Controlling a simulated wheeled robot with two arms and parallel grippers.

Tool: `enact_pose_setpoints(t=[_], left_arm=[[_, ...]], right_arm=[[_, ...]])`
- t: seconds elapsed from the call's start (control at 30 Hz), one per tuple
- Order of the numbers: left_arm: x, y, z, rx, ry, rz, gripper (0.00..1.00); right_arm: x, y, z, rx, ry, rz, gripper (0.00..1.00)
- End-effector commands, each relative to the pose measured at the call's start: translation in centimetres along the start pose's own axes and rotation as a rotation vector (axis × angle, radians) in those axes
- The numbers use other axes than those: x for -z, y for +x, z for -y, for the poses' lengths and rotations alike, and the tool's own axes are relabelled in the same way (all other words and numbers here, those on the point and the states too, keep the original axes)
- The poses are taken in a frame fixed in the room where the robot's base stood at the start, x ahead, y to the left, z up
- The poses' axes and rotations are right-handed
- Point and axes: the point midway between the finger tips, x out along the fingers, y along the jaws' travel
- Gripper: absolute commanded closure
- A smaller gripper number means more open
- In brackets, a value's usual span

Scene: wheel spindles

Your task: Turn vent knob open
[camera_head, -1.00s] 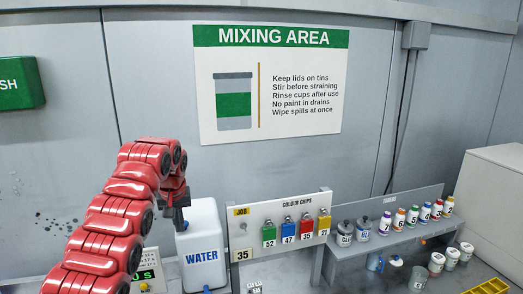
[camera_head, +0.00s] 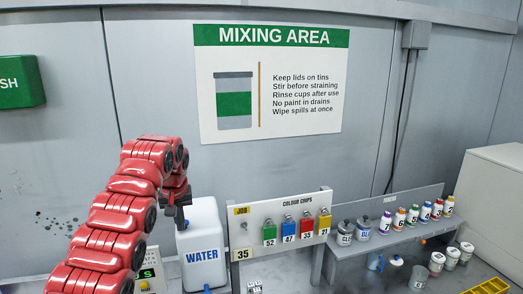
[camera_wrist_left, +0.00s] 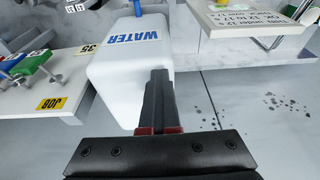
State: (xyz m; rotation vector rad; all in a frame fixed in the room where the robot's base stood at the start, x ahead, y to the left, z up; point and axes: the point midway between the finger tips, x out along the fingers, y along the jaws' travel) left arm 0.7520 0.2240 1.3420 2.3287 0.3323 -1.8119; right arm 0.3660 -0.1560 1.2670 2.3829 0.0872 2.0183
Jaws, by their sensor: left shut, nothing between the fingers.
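A white water container (camera_head: 203,245) with blue "WATER" lettering stands on the bench. It fills the upper middle of the left wrist view (camera_wrist_left: 130,75), where it appears upside down. My left gripper (camera_head: 181,222) is shut and empty, its dark fingers pointing down at the container's upper left edge in the head view. In the left wrist view the closed fingers (camera_wrist_left: 160,75) overlap the container's top end. I cannot tell whether they touch it. No vent knob is clearly visible; the fingers hide part of the container's top. My right gripper is not in view.
A colour chips board (camera_head: 281,230) with hanging coloured tags stands right of the container. A shelf (camera_head: 395,239) with several bottles stands farther right. A device with a green display (camera_head: 148,273) sits left of the container. The wall sign (camera_head: 270,85) hangs above.

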Motion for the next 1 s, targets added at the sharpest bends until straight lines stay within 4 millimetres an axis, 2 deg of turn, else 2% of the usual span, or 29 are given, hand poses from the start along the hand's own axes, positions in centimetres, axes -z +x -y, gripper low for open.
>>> enact_pose_setpoints(t=[0.37, 1.0], left_arm=[[0.2, -0.3, -1.4, -0.006, 0.004, -0.010, 1.00], [0.2, 0.1, -1.7, -0.003, 0.002, -0.002, 1.00]], right_arm=[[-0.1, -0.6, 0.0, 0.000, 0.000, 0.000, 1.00], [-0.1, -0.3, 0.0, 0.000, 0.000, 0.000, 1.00]])
